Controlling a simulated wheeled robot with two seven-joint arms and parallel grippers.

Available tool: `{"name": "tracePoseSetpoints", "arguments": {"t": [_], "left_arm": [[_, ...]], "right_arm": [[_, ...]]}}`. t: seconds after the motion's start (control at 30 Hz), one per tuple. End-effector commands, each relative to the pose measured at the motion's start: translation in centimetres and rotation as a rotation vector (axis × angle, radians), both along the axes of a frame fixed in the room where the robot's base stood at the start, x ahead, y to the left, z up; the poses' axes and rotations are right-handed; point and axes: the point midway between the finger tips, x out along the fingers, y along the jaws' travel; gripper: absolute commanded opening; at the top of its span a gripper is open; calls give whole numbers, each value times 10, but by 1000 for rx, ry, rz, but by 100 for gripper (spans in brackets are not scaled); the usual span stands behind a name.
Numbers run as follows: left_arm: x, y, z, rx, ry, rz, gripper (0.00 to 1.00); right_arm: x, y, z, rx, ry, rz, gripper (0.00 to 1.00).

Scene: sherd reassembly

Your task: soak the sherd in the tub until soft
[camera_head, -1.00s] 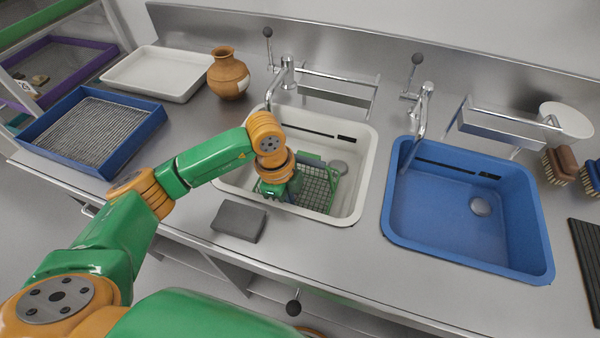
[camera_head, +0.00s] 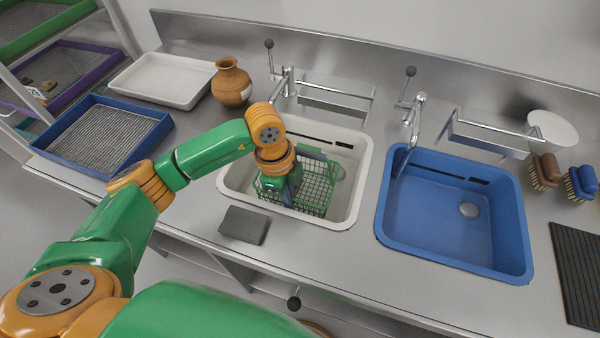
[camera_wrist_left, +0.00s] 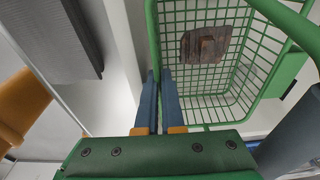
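A green wire basket (camera_head: 318,190) is inside the white tub (camera_head: 348,215); I cannot tell whether it hangs or rests on the bottom. In the left wrist view the basket (camera_wrist_left: 255,75) holds a dark brown sherd (camera_wrist_left: 207,45) with a lighter brown patch, lying on the mesh. My left gripper (camera_wrist_left: 158,74) points down at the basket's side, its blue fingers close together with the green rim running between their tips. In the head view this gripper (camera_head: 290,195) partly covers the basket, and the sherd cannot be made out there. My right gripper is out of view.
A blue tub (camera_head: 440,215) is to the right. A dark grey block (camera_head: 244,225) lies on the counter before the white tub. A clay jar (camera_head: 231,82), white tray (camera_head: 160,80) and blue mesh tray (camera_head: 105,137) stand left. Taps (camera_head: 285,85) rise behind the tubs.

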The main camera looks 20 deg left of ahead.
Motion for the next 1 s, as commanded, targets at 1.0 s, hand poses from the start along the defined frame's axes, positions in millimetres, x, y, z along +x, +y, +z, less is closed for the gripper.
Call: {"name": "tracePoseSetpoints", "arguments": {"t": [1.0], "left_arm": [[0,0,83,0,-1,0,0]], "right_arm": [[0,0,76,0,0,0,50]]}}
